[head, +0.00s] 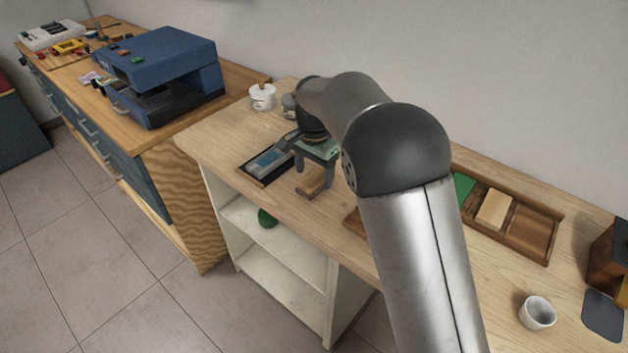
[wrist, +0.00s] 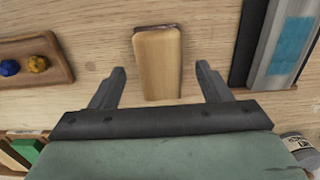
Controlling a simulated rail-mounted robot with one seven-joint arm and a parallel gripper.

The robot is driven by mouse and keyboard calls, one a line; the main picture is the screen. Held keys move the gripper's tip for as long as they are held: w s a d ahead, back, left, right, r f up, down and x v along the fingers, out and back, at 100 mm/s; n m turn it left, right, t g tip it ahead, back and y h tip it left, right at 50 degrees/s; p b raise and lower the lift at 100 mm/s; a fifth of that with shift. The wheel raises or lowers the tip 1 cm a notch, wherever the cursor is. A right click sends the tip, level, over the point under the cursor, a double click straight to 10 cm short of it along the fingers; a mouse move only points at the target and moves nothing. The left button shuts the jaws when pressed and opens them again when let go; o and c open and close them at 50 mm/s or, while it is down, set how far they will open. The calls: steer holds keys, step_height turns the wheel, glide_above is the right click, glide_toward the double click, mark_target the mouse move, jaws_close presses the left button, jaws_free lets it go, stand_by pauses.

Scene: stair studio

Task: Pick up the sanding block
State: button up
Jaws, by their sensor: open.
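A light wooden block with rounded edges and a darker side, which looks like the sanding block (wrist: 158,62), lies on the wooden bench top in the wrist view. My gripper (wrist: 162,72) is open, with one finger to the left and one to the right of the block's near part. Gaps show on both sides, and neither finger appears to touch it. In the head view my gripper (head: 314,178) points down over the bench, left of centre. My gripper partly hides the block there.
A dark tray with a blue-grey item (head: 266,163) lies close left of my gripper. A wooden compartment tray (head: 532,231) with a green piece and a tan block stands right. A small tray (wrist: 62,68) holds blue and yellow balls. A white cup (head: 537,312) stands front right.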

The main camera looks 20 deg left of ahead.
steer(key=shift+f, duration=1.2)
steer(key=c, duration=1.2)
steer(key=shift+o, duration=0.2)
steer(key=shift+r, duration=0.5)
step_height(320, 180, up, 2)
steer(key=shift+r, duration=0.25)
steer(key=s+d+r+b, duration=0.3)
steer(key=s+d+r, duration=0.4)
steer(key=s, duration=0.5)
step_height(320, 180, up, 3)
steer(key=shift+d+f, duration=0.2)
